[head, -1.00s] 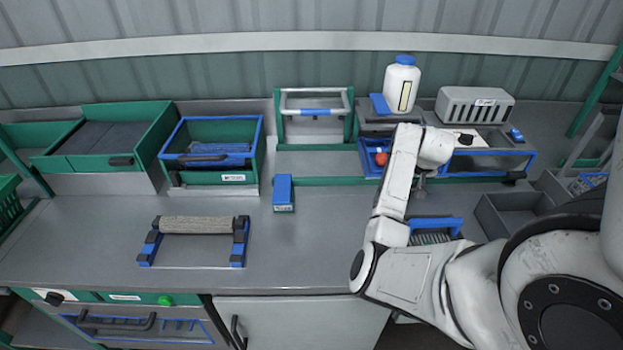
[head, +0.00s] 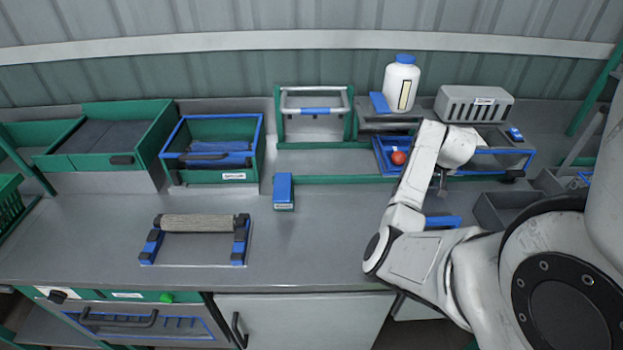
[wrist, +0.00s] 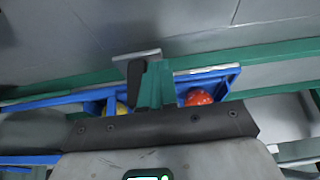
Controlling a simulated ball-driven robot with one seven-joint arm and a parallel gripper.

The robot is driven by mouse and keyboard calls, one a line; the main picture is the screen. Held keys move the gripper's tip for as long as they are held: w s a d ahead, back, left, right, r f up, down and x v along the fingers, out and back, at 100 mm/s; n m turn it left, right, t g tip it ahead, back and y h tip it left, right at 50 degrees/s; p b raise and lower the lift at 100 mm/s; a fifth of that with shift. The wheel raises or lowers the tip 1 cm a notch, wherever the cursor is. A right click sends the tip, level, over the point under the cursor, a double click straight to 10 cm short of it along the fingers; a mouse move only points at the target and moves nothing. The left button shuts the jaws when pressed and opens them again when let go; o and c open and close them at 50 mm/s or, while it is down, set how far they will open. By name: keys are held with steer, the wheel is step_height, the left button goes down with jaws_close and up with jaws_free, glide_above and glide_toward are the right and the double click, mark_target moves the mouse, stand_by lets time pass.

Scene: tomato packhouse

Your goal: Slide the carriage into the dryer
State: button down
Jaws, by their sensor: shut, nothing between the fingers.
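The carriage (head: 384,172) is a blue-edged tray on the green rail bench at the right, with a red tomato (head: 398,158) inside. In the wrist view the blue carriage (wrist: 228,80) shows the red tomato (wrist: 199,97) and part of a yellow one (wrist: 122,108). The grey vented box (head: 474,104), seemingly the dryer, stands behind the rail's right part. My gripper (head: 441,187) is shut and empty, low at the carriage's front side; in the wrist view its fingers (wrist: 150,80) overlap the carriage. Contact cannot be told. My arm hides the carriage's middle.
A white bottle with a blue cap (head: 402,84) stands behind the rail. A blue block (head: 284,192) sits at the rail's left end. A roller in a blue stand (head: 198,223) and green bins (head: 110,140) are at the left. The middle counter is clear.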

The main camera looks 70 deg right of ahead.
steer(key=shift+s+d+b, duration=0.15)
steer(key=shift+s+d, duration=0.45)
steer(key=shift+s, duration=0.85)
steer(key=shift+s+d+b, duration=0.1)
steer(key=shift+s+d, duration=0.45)
steer(key=shift+s, duration=0.9)
steer(key=shift+s+d+b, duration=0.15)
steer(key=shift+s+d, duration=0.45)
steer(key=shift+s, duration=0.85)
steer(key=shift+s+d+b, duration=0.2)
steer(key=shift+s+d, duration=0.05)
steer(key=shift+s, duration=0.4)
steer(key=shift+s+d+b, duration=0.15)
steer(key=shift+s+d, duration=0.1)
steer(key=shift+s, duration=0.35)
steer(key=shift+s+d, duration=0.1)
steer(key=shift+s, duration=0.05)
